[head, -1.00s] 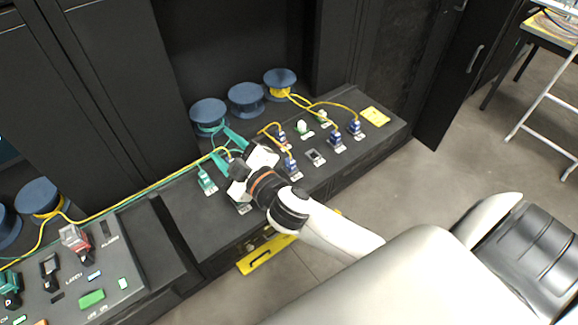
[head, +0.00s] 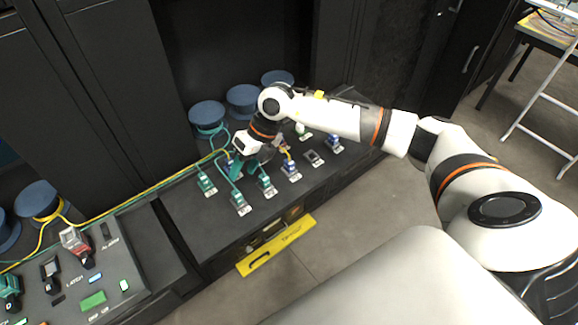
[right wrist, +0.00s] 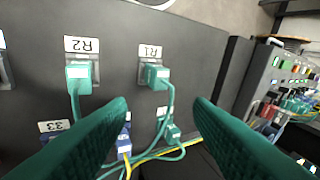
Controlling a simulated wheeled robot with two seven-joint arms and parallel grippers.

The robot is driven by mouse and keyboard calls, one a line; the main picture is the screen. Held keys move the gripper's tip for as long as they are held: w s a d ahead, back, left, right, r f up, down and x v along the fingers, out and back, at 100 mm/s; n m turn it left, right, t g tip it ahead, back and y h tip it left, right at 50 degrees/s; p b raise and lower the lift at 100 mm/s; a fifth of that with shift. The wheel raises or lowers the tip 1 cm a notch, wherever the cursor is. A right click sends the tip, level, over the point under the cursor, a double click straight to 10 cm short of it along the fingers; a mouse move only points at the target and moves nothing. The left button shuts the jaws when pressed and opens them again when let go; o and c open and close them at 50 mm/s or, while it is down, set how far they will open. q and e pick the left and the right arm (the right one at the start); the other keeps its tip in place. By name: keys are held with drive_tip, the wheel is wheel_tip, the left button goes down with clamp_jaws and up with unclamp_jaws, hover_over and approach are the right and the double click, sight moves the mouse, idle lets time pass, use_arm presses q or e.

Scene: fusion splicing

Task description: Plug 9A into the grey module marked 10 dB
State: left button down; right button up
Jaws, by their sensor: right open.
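My right gripper (head: 248,167) hangs over the middle of the black panel with its fingers apart; in the right wrist view the fingers (right wrist: 162,105) are open with nothing held between them. A green plug labelled R1 (right wrist: 155,76) and another labelled R2 (right wrist: 79,76) sit in the panel ahead of it, with green cables. I cannot read 9A on any plug. A dark grey module (head: 314,157) without a cable is right of the gripper; its label is too small to read. My left gripper is not in view.
Blue spools (head: 207,114) stand along the panel's back edge. Other green plugs (head: 240,203) and blue plugs (head: 290,171) crowd the panel near the gripper. Yellow and green cables (head: 150,190) run left to a second panel with red and green controls (head: 92,300).

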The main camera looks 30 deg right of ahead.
sight(289, 161)
drive_tip(key=d+h, duration=0.2)
drive_tip(key=d, duration=0.2)
drive_tip(key=d+r+h, duration=0.1)
drive_tip(key=d, duration=0.4)
drive_tip(key=d+m+g+h, duration=0.1)
drive_tip(key=d+h, duration=0.1)
drive_tip(key=d, duration=0.2)
drive_tip(key=shift+w+d+r+h, duration=0.15)
drive_tip(key=shift+w+r+h, duration=0.05)
drive_tip(key=shift+w+h, duration=0.1)
drive_tip(key=shift+f, duration=0.1)
wheel_tip(289, 161, down, 9)
drive_tip(key=b, duration=0.6)
drive_tip(key=shift+b, duration=0.3)
clamp_jaws()
drive_tip(key=shift+r, duration=0.25)
